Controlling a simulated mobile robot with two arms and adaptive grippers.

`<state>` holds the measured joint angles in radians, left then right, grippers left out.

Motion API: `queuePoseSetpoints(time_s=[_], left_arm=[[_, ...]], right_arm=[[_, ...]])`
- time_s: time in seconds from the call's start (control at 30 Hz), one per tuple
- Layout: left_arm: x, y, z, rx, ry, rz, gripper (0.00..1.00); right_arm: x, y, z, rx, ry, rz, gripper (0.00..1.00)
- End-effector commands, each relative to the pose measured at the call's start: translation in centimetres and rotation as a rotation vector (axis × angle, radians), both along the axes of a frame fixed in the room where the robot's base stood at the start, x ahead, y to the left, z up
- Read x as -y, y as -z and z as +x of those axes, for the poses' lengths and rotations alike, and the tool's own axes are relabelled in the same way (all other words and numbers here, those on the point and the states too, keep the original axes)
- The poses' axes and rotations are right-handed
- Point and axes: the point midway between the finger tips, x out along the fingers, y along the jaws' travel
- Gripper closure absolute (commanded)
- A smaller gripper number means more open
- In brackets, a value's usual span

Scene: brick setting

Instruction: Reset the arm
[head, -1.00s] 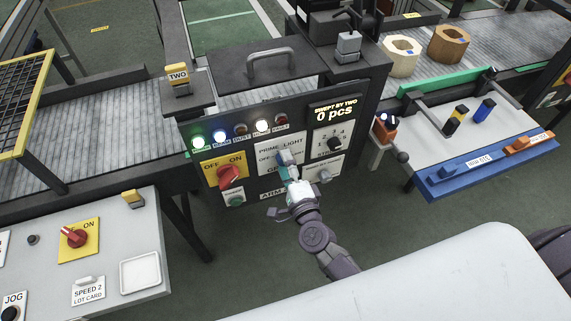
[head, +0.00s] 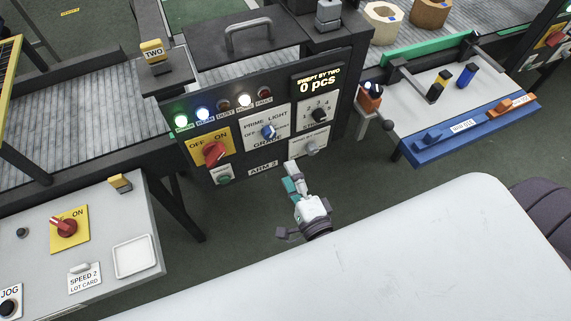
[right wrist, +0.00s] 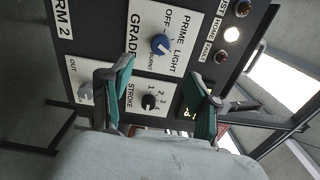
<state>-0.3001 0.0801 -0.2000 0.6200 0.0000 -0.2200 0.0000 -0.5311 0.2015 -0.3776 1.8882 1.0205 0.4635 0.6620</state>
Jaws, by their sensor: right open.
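The arm control panel (head: 255,155), marked ARM 2, stands upright ahead. It carries a red OFF/ON switch (head: 214,152) on a yellow plate, a blue knob (head: 268,131) on the PRIME/LIGHT grade plate, a black stroke knob (head: 319,115), a grey knob (head: 311,149) and a green button (head: 224,180). My right gripper (head: 291,175) is open and empty, below and apart from the panel front. In the right wrist view its fingers (right wrist: 162,78) are spread, with the blue knob (right wrist: 160,44) and stroke knob (right wrist: 149,101) beyond them. My left gripper is not in view.
Indicator lamps (head: 223,107) top the panel; green, blue-white and HOME are lit. The display (head: 318,83) reads 0 pcs. A grey console (head: 75,250) stands left, a blue-edged tray table (head: 465,130) right. A white surface (head: 370,270) fills the front.

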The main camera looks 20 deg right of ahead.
Motion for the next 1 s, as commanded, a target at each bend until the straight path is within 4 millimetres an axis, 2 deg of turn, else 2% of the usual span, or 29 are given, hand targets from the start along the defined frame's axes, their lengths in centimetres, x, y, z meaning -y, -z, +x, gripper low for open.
queuePoseSetpoints(time_s=[0.53,0.63,0.67,0.77,0.87,0.9,1.0], left_arm=[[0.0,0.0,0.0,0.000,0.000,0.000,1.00],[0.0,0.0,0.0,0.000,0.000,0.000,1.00],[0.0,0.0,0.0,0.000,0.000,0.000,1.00],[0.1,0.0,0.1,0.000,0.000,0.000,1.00],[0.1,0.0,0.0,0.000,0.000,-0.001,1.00],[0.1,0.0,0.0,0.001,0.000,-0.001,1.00],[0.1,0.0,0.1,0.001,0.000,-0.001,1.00]], right_arm=[[0.0,0.0,-0.1,0.000,0.000,-0.001,0.39],[-0.1,1.0,-0.1,-0.015,-0.011,-0.038,0.39],[-0.2,1.8,-0.1,-0.027,-0.020,-0.066,0.39],[-0.5,6.3,-0.5,-0.100,-0.076,-0.223,0.39],[-0.6,13.1,-1.7,-0.215,-0.176,-0.457,0.39],[-0.5,16.0,-2.5,-0.267,-0.225,-0.556,0.39],[0.2,23.1,-5.4,-0.399,-0.364,-0.784,0.39]])
